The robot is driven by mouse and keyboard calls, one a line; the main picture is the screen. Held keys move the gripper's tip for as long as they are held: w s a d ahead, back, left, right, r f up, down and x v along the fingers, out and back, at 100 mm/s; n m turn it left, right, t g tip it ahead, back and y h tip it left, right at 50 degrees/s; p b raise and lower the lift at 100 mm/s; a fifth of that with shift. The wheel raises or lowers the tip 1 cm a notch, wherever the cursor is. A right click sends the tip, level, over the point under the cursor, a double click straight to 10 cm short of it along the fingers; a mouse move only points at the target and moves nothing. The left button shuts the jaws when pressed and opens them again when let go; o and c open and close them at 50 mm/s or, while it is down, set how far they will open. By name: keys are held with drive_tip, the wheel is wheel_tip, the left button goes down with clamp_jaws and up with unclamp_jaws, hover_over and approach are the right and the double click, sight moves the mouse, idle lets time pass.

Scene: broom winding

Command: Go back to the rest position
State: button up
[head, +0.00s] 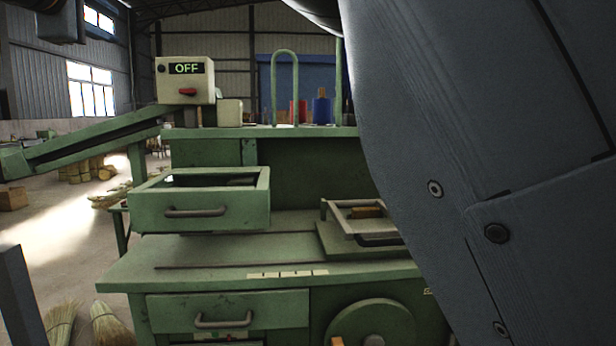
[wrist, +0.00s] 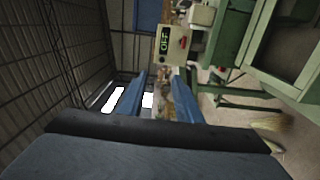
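My gripper (wrist: 160,77) shows in the wrist view as two blue fingers standing apart with nothing held between them. Beyond the fingertips is a pale control box (wrist: 172,44) with an "OFF" display. In the head view the control box (head: 186,80) stands on the upper left of the green machine, with a red switch below its display. My grey arm fills the right side of the head view and hides the machine's right part. My gripper's fingers are not visible in the head view.
The green machine (head: 300,248) stands in front, with an open upper drawer (head: 200,208) and a closed lower drawer (head: 225,309). A tray (head: 345,222) sits on its worktop. A green sloping arm (head: 85,145) juts left. Straw bundles (head: 108,325) lie on the floor at lower left.

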drive_tip(key=w+d+f+m+g+h+b, duration=0.25)
drive_tip(key=d+f+g, duration=0.25)
drive_tip(key=d+f, duration=1.05)
drive_tip(key=w+d+f+m+g+h+b, duration=0.1)
drive_tip(key=d+f+m+g+b, duration=0.2)
drive_tip(key=d+f, duration=1.25)
drive_tip(key=s+d+f+m+g+b, duration=0.1)
drive_tip(key=s+d+f+m+g, duration=0.3)
drive_tip(key=f, duration=0.6)
drive_tip(key=s+d+f+m+g+b, duration=0.1)
drive_tip(key=s+d+f+g, duration=0.1)
drive_tip(key=s+d+f, duration=0.6)
drive_tip(key=s+d+f+m+g+y+b, duration=0.1)
drive_tip(key=s+d+f+m+g, duration=0.15)
drive_tip(key=s+f, duration=0.5)
drive_tip(key=s+d+f+m+g+y+b, duration=0.2)
drive_tip(key=s+d+f+m, duration=0.15)
drive_tip(key=s+f, duration=0.45)
drive_tip(key=w+d+r+m+h+p, duration=0.1)
drive_tip(key=d+r+p, duration=0.7)
drive_tip(key=p, duration=0.8)
drive_tip(key=shift+d+m+p, duration=0.15)
drive_tip(key=shift+m+p, duration=0.2)
drive_tip(key=shift+m, duration=0.5)
